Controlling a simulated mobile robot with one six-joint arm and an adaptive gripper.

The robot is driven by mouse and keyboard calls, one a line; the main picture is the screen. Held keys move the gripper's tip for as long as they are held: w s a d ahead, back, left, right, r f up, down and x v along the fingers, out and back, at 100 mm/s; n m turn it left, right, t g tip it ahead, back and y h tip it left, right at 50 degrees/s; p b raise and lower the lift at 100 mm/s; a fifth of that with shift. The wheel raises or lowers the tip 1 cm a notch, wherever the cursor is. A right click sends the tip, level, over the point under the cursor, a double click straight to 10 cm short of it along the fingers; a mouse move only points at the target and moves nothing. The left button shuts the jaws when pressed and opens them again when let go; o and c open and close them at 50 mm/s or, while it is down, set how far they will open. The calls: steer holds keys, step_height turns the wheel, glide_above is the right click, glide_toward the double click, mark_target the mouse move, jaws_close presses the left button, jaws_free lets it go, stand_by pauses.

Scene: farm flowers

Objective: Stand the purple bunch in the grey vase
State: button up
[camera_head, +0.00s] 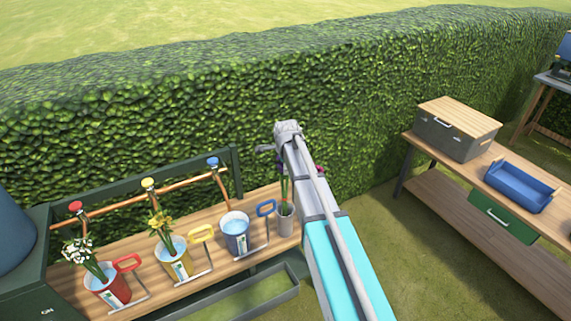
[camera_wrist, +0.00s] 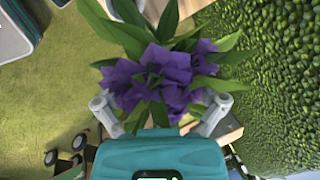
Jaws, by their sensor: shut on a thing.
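The purple bunch (camera_wrist: 165,75) fills the middle of the wrist view, with purple blooms and long green leaves. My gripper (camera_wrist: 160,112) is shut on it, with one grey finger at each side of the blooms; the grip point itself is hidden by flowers. In the head view, green stems (camera_head: 284,188) hang below my wrist, and the blooms are mostly hidden behind my arm. The grey vase (camera_head: 286,222) stands at the right end of the wooden bench, partly covered by my arm. The stems run down to its mouth; how deep they sit inside is unclear.
A blue bucket of water (camera_head: 236,236) stands left of the vase. A yellow bucket (camera_head: 176,262) and a red bucket (camera_head: 112,290) hold flowers. Copper taps rise behind them. A hedge (camera_head: 150,130) closes the back. Another bench with a blue tray (camera_head: 520,188) stands at right.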

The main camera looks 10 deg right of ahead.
mark_target(285, 183)
steer(key=shift+f+b, duration=3.2)
steer(key=shift+f, duration=0.2)
steer(key=o, duration=1)
steer(key=shift+r, duration=0.1)
